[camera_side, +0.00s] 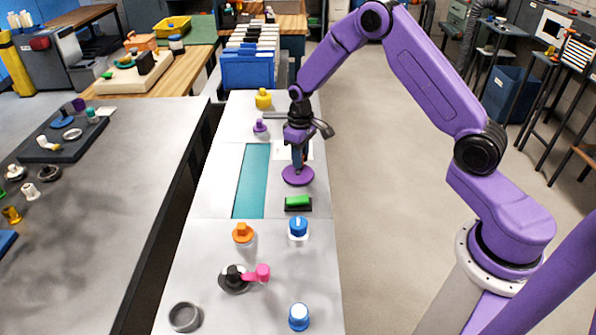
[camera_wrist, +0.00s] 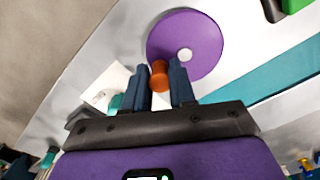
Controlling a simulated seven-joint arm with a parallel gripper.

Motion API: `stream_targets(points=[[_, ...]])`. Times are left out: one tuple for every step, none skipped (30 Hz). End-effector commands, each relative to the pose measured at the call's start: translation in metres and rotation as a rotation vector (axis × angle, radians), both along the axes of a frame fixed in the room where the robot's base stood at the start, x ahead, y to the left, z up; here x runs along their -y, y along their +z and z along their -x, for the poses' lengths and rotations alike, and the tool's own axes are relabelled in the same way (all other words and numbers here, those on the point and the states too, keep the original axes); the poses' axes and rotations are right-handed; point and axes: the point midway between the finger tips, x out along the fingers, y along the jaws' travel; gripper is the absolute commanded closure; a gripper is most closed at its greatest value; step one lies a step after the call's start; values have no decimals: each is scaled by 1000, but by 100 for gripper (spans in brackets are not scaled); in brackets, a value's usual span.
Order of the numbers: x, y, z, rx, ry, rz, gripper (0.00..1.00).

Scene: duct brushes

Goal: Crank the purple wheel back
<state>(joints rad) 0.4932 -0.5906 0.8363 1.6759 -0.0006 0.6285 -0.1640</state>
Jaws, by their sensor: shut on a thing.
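The purple wheel (camera_side: 298,176) is a flat disc lying on the light bench panel, right of the teal strip. In the wrist view the purple wheel (camera_wrist: 205,38) shows with a pale round hub at its middle. An orange knob (camera_wrist: 159,75) stands at the wheel's near edge. My gripper (camera_side: 298,166) is above the wheel, pointing down. In the wrist view my gripper's dark blue fingers (camera_wrist: 160,80) are shut on the orange knob, one on each side. In the side view the fingers hide the knob.
A green block (camera_side: 298,202) on a dark base sits just in front of the wheel. The teal strip (camera_side: 251,180) lies to the left. A blue knob (camera_side: 298,226), an orange knob (camera_side: 242,232) and a pink-handled crank (camera_side: 258,273) stand nearer. A small purple knob (camera_side: 260,126) is behind.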

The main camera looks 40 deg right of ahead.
Motion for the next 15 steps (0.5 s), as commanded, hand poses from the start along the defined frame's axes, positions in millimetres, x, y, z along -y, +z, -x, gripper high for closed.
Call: stream_targets(points=[[1, 1, 3, -1, 0, -1, 92], [2, 1, 4, 0, 0, -1, 92], [3, 1, 6, -1, 0, -1, 92], [3, 1, 7, -1, 0, -1, 92], [3, 1, 7, -1, 1, -1, 92], [3, 1, 8, -1, 1, -1, 92], [3, 0, 8, -1, 1, -1, 92], [3, 0, 7, -1, 1, -1, 92], [3, 1, 7, -1, 1, -1, 92], [3, 1, 7, -1, 1, -1, 92], [3, 1, 7, -1, 1, -1, 92], [3, 1, 8, -1, 1, -1, 92], [3, 1, 8, -1, 1, -1, 92], [3, 1, 9, -1, 1, -1, 92], [3, 1, 10, -1, 1, -1, 92]])
